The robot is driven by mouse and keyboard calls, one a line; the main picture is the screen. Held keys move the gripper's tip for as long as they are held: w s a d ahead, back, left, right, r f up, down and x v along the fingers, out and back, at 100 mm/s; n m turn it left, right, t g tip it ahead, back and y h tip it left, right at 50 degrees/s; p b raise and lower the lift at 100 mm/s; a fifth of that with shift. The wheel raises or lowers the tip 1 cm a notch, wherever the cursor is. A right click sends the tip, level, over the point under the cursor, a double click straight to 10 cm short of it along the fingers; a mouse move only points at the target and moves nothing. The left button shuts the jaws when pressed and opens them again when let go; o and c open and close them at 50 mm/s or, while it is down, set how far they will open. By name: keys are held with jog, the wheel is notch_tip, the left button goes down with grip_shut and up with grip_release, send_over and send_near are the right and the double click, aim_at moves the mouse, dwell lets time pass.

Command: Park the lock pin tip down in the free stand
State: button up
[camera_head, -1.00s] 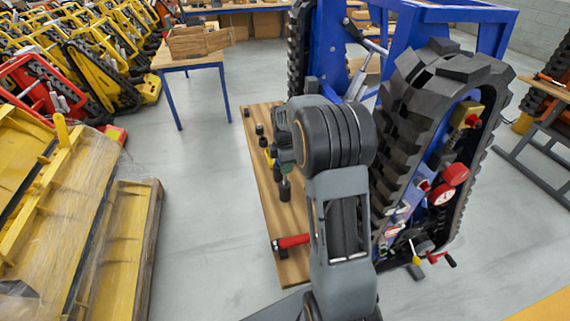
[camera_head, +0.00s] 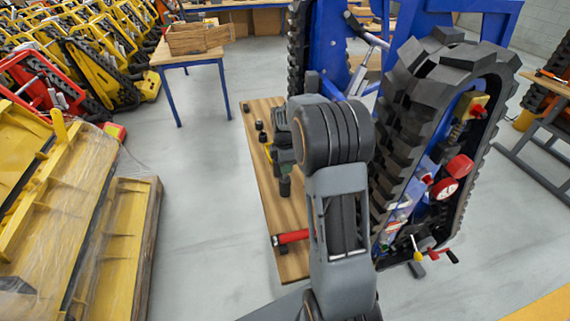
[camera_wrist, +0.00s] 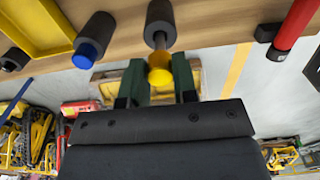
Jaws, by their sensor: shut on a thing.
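In the wrist view my gripper (camera_wrist: 160,68) has its green fingers on either side of the lock pin's yellow head (camera_wrist: 160,76), shut on it. In the head view my dark green gripper (camera_head: 284,157) is over the wooden board, partly behind my arm. The pin cannot be made out there.
The wrist view shows a blue-ended black cylinder (camera_wrist: 93,42), a yellow tray (camera_wrist: 38,28) and a red-handled tool (camera_wrist: 296,22) nearby. In the head view the wooden board (camera_head: 290,262) lies close beside the black track (camera_head: 402,140). Clear floor (camera_head: 205,200) lies left of the board.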

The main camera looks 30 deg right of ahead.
jog(key=shift+f+b, duration=1.3)
jog(key=shift+f, duration=0.75)
jog(key=o, duration=1)
notch_tip(320, 180, up, 14)
jog(key=shift+f, duration=0.1)
